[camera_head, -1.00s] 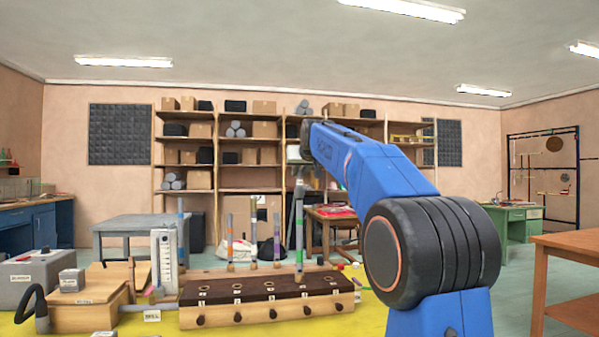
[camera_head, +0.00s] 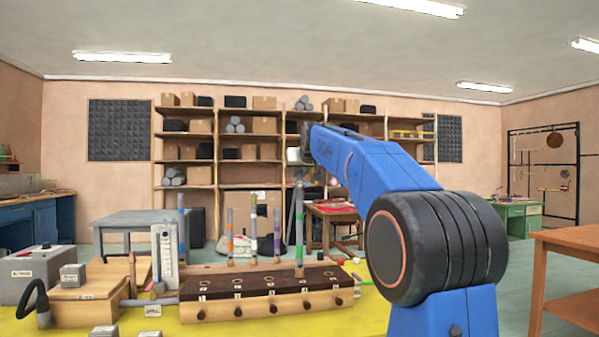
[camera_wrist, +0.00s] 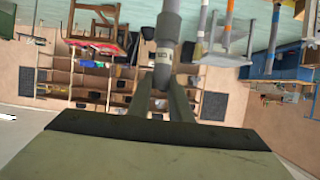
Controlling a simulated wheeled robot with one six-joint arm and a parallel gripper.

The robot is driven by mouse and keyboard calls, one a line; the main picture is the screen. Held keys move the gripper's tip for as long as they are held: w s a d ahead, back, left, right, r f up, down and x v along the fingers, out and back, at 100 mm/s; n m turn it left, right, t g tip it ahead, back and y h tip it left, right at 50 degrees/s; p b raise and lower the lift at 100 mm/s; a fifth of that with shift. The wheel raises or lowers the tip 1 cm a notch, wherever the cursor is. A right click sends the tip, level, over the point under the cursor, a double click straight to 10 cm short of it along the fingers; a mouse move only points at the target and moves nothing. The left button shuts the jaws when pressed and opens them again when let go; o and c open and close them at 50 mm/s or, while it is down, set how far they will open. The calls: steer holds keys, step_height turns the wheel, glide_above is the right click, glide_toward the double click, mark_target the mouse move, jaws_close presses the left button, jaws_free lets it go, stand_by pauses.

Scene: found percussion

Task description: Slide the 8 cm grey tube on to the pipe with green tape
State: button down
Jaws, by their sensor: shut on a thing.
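My gripper (camera_wrist: 160,98) is shut on the grey tube (camera_wrist: 163,72), which has a pale label band and shows close up in the wrist view. In the head view my gripper (camera_head: 299,160) is over the right end of the numbered wooden block (camera_head: 270,292). A grey upright column (camera_head: 299,225) runs from below my gripper down to the block. The tube is in line with this column. The pictures are too small to tell how far the tube is around the pipe.
Several other taped pipes stand left of the column, including one with purple tape (camera_head: 230,232) and one with orange tape (camera_head: 277,236). A white gauge stand (camera_head: 166,258) and a wooden box (camera_head: 90,290) are further left.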

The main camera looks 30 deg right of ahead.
steer(key=shift+f, duration=0.4)
steer(key=c, duration=1.5)
jaws_free()
steer(key=shift+c, duration=0.2)
steer(key=shift+s, duration=0.1)
steer(key=v, duration=1.7)
steer(key=shift+s+a+f, duration=0.2)
